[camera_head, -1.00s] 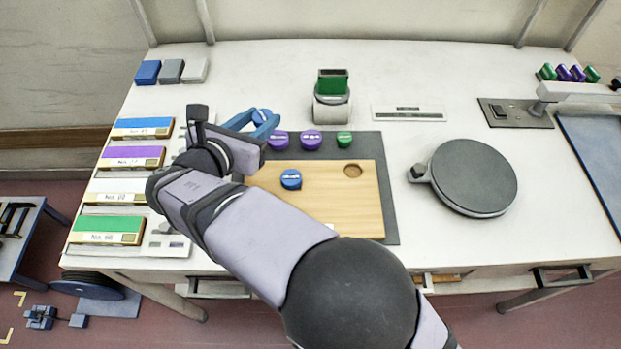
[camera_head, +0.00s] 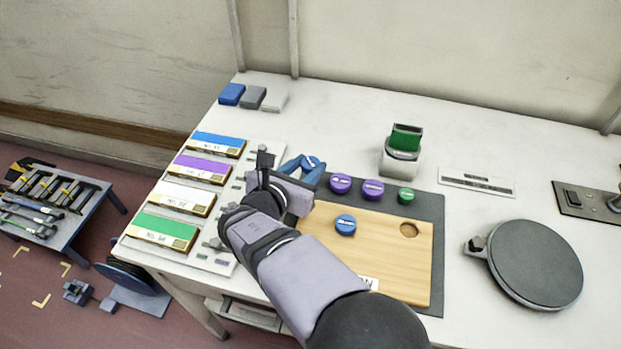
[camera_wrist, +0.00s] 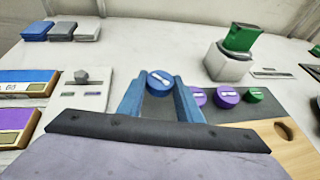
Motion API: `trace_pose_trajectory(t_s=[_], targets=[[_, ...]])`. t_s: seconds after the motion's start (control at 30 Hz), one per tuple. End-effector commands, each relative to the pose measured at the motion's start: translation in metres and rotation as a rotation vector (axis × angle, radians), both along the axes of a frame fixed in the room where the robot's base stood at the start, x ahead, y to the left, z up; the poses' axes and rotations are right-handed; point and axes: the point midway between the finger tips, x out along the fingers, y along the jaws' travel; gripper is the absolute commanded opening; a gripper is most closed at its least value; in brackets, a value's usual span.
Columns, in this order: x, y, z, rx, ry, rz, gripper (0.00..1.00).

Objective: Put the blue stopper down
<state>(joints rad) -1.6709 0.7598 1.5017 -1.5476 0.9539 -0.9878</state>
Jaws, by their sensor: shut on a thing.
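My gripper (camera_head: 304,165) has two blue fingers, shut on a round blue stopper (camera_head: 313,163) with a white mark on top. In the wrist view the same stopper (camera_wrist: 159,81) sits between the fingertips (camera_wrist: 160,83), near the far left corner of the dark grey mat (camera_head: 436,262). I cannot tell whether it touches the surface below. A second blue stopper (camera_head: 345,224) stands on the wooden board (camera_head: 395,266), which has an empty round hole. Two purple stoppers (camera_head: 340,183) (camera_head: 373,190) and a green stopper (camera_head: 406,195) stand in a row along the mat's far edge.
Colour-topped boxes (camera_head: 198,168) line the table's left side beside a pale panel (camera_wrist: 80,91). A white stand with a green block (camera_head: 402,146) is behind the mat. A round dark plate (camera_head: 535,264) stands right. The back middle is clear.

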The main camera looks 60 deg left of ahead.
Motion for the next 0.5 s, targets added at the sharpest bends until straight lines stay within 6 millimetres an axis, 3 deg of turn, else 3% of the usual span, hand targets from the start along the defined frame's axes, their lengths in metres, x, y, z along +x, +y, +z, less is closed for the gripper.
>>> trace_pose_trajectory(t_s=[0.17, 0.5], targets=[[0.0, 0.0, -0.003, 0.0, 0.0, 0.0, 0.07], [0.0, 0.0, -0.036, -0.001, -0.001, 0.0, 0.07]])
